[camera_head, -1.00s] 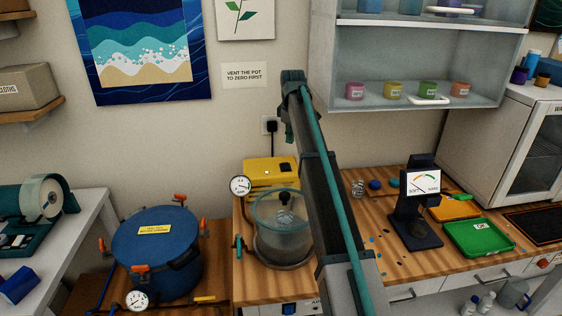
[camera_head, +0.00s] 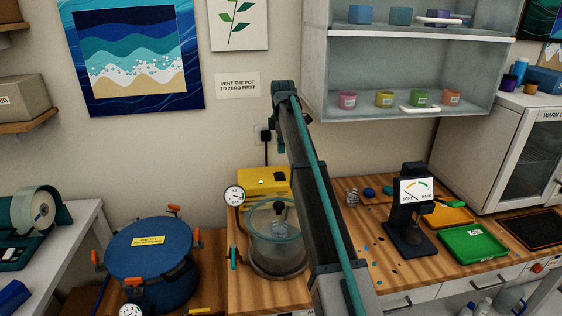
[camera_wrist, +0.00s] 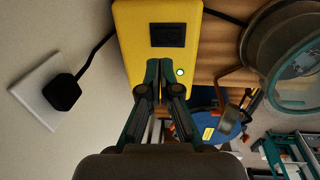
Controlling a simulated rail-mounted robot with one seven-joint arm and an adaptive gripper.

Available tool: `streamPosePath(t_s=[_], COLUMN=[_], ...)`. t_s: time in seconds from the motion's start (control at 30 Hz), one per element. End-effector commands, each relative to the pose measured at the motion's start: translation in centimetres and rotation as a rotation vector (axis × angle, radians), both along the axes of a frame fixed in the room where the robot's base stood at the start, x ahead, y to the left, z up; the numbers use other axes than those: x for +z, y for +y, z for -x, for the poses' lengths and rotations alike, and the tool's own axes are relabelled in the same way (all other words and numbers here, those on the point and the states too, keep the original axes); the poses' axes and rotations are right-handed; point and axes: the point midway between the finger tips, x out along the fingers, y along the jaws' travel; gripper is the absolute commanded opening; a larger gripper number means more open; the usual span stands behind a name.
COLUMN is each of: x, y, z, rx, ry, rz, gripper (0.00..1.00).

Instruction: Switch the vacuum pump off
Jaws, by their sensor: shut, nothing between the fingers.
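The vacuum pump is a yellow box (camera_head: 268,176) against the wall, behind the clear vacuum chamber, in the head view. The wrist view shows the pump (camera_wrist: 131,42) close up, with a black switch (camera_wrist: 167,35) and a small lit lamp (camera_wrist: 180,72). The lamp also glows in the head view (camera_head: 261,181). My gripper (camera_wrist: 159,63) is shut and empty. Its fingertips appear over the pump's face, just below the switch and left of the lamp in the wrist view. I cannot tell whether they touch. My arm hides the gripper in the head view.
The clear chamber (camera_head: 277,235) and a round gauge (camera_head: 234,195) stand in front of the pump. A black plug (camera_wrist: 62,92) with its cable sits in the wall socket. A blue pot (camera_head: 150,250) stands left. A hardness tester (camera_head: 411,215) and green tray (camera_head: 473,243) are right.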

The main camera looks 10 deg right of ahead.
Motion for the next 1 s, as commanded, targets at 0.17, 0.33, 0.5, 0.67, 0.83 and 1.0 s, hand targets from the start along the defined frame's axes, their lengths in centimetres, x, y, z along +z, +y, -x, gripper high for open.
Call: streamPosePath(t_s=[0.17, 0.33, 0.5, 0.67, 0.83, 1.0], x=[-1.9, -4.6, -7.2, -8.8, -9.6, -9.6], y=[0.0, 0.0, 0.0, 0.0, 0.0, 0.0], z=[-0.1, -0.4, -0.8, -1.0, -1.1, -1.1], rx=[-0.001, -0.001, -0.001, -0.001, -0.001, -0.001], ry=[0.002, 0.003, 0.002, 0.001, 0.000, 0.000], rz=[0.000, 0.000, 0.000, 0.000, 0.000, 0.000], gripper=[0.00, 0.00, 0.00, 0.00, 0.00, 0.00])
